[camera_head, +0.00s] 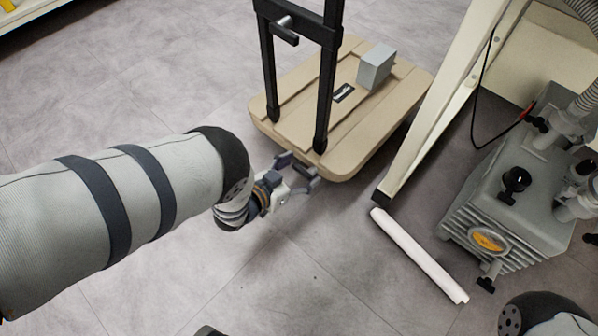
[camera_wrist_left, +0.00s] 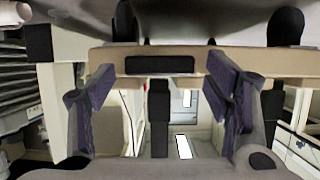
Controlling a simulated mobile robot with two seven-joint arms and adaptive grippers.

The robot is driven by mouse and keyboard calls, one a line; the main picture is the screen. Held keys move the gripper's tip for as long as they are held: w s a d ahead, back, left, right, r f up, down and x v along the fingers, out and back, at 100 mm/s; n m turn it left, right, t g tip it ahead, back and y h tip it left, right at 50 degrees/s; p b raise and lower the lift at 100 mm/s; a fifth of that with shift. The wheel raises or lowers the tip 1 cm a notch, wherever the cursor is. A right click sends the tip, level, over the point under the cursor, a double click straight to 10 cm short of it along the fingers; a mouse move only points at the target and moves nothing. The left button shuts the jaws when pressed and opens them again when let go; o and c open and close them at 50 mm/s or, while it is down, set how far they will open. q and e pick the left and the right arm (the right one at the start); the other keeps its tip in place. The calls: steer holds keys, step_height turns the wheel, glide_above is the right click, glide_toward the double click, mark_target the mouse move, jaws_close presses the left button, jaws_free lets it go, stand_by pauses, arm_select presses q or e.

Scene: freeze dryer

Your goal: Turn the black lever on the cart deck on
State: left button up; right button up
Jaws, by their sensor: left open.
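The cart has a beige deck (camera_head: 300,105) and a black upright frame. At the deck's near edge, by my left gripper (camera_head: 299,171), is a small dark part (camera_head: 306,171) that may be the black lever; the fingers partly hide it. In the left wrist view the beige deck edge (camera_wrist_left: 215,57) runs across, with a black plate (camera_wrist_left: 160,65) on it. A black upright bar (camera_wrist_left: 159,105), possibly the lever, shows between the two open fingers. The gripper is open, and I cannot tell whether it touches anything. My right gripper is out of view.
A grey box (camera_head: 375,66) sits on the deck, and a grey handle (camera_head: 285,30) sticks out from the frame. A grey pump (camera_head: 520,190) and a white tube (camera_head: 418,254) are on the right, beside a cream frame leg (camera_head: 440,105). The floor at lower middle is clear.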

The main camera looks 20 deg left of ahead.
arm_select(q)
steer(key=c, duration=1.1)
steer(key=shift+c, duration=0.2)
steer(key=shift+s+d, duration=0.1)
steer(key=shift+d+r+m+y+p, duration=0.2)
steer(key=shift+m+y+p, duration=0.3)
steer(key=shift+m+p, duration=0.25)
steer(key=shift+s+d+r+m+t+y, duration=0.15)
steer(key=shift+m+t+y, duration=0.4)
steer(key=shift+m, duration=0.4)
steer(key=m+y, duration=0.1)
steer(key=m, duration=0.1)
steer(key=d+m+t+y+b, duration=0.1)
steer(key=shift+s+r+m+t, duration=0.15)
steer(key=shift+m+t, duration=0.1)
steer(key=shift+m, duration=0.15)
steer(key=m+t, duration=0.1)
steer(key=m, duration=0.1)
steer(key=d+m+t+y, duration=0.1)
steer(key=m, duration=0.1)
steer(key=shift+s+m, duration=0.2)
steer(key=shift+m, duration=0.4)
